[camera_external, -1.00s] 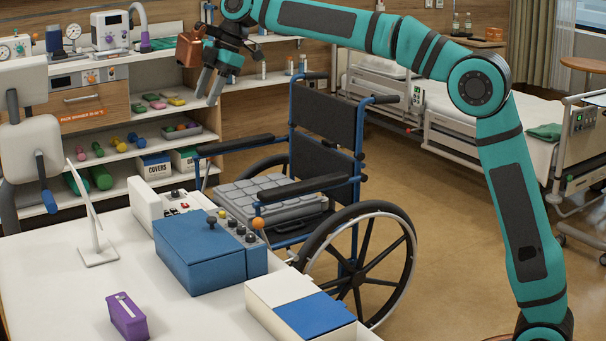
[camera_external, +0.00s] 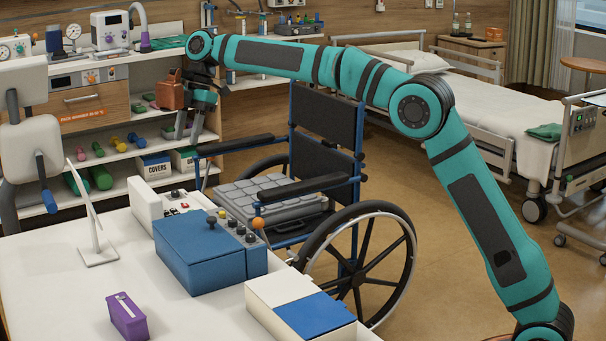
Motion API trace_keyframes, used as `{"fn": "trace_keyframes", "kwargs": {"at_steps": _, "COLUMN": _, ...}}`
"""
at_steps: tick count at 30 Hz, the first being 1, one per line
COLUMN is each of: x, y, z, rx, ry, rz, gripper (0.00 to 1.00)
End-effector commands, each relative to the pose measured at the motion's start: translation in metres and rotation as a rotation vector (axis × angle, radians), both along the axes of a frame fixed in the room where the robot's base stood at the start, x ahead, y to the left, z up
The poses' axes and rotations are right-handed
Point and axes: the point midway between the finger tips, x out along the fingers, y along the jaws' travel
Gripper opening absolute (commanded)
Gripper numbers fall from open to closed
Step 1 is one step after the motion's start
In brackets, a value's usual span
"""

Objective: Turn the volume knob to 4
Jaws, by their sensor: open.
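The volume knob cannot be told for certain, as no label or scale is readable. Small dark knobs (camera_external: 240,230) stand in a row along the right side of the blue box (camera_external: 205,250) on the white table. A control panel (camera_external: 180,202) with small knobs and buttons lies behind that box. More knobs show on the white device (camera_external: 111,37) on the back shelf and on the panel (camera_external: 91,77) above the drawer. My gripper (camera_external: 187,137) is open and points down, with nothing seen between its fingers. It appears above and behind the control panel, apart from it.
A wheelchair (camera_external: 330,120) stands right of the table, close to the panel. An orange-topped lever (camera_external: 258,223) rises beside the blue box. A tablet stand (camera_external: 98,255), a purple box (camera_external: 128,318) and a white-and-blue box (camera_external: 272,290) stand on the table.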

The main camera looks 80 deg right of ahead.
Motion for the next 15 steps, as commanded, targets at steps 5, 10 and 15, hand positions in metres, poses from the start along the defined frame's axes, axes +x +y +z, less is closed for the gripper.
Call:
{"fn": "trace_keyframes", "kwargs": {"at_steps": 5, "x": 0.004, "y": 0.012, "z": -0.031, "rx": 0.001, "ry": 0.002, "rz": 0.0, "gripper": 0.4}}
{"fn": "trace_keyframes", "kwargs": {"at_steps": 10, "x": 0.009, "y": 0.023, "z": -0.058, "rx": 0.0, "ry": 0.001, "rz": -0.001, "gripper": 0.4}}
{"fn": "trace_keyframes", "kwargs": {"at_steps": 15, "x": 0.013, "y": 0.033, "z": -0.085, "rx": 0.001, "ry": 0.002, "rz": 0.0, "gripper": 0.4}}
